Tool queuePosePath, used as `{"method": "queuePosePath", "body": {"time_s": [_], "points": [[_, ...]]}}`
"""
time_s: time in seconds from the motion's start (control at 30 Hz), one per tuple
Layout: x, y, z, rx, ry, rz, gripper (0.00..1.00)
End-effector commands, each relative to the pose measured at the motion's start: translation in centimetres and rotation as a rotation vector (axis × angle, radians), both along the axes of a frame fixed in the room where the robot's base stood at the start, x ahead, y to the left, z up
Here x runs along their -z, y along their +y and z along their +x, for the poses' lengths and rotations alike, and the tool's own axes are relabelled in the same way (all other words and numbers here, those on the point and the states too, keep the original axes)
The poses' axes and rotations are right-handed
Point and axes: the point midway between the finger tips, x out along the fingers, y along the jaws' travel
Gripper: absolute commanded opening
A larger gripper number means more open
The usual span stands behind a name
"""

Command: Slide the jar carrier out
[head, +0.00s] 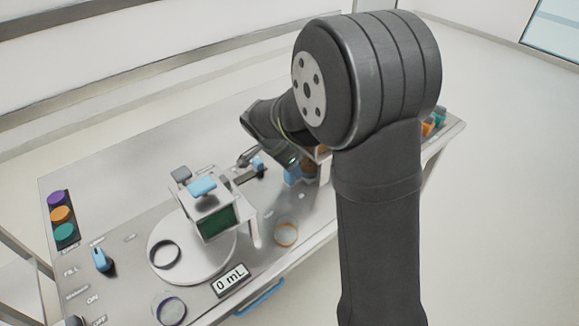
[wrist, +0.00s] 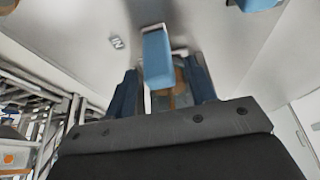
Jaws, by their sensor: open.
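The jar carrier (head: 323,151) is a pale frame by the right part of the bench in the head view, with an amber-brown jar (head: 311,162) and a blue block (head: 292,176). My arm hides much of it. In the wrist view its blue handle (wrist: 157,58) shows upper centre, with the amber-brown part (wrist: 181,82) behind. My gripper (wrist: 164,88) is open, its two dark blue fingers on either side of the handle's lower end. I cannot tell whether they touch it. In the head view the fingertips are hidden.
A white turntable (head: 190,262) bears a stand with a blue knob (head: 201,187) and green panel, left of my arm. A "0 mL" display (head: 230,281) sits at the front edge above a blue drawer handle (head: 262,298). Coloured pieces (head: 433,123) lie at the far right.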

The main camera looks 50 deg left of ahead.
Motion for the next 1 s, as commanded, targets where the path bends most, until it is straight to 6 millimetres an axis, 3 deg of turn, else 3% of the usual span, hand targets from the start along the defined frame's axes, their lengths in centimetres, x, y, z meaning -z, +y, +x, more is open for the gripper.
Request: {"method": "queuePosePath", "body": {"time_s": [0.4, 0.67, 0.87, 1.0], "points": [[0.8, 0.0, 0.4, 0.000, 0.000, 0.001, 0.51], [0.8, 0.0, 0.4, 0.000, 0.000, 0.001, 0.00], [0.8, 0.0, -0.1, -0.002, 0.000, 0.000, 0.00], [0.8, 0.1, -1.9, -0.004, 0.000, 0.000, 0.00]]}}
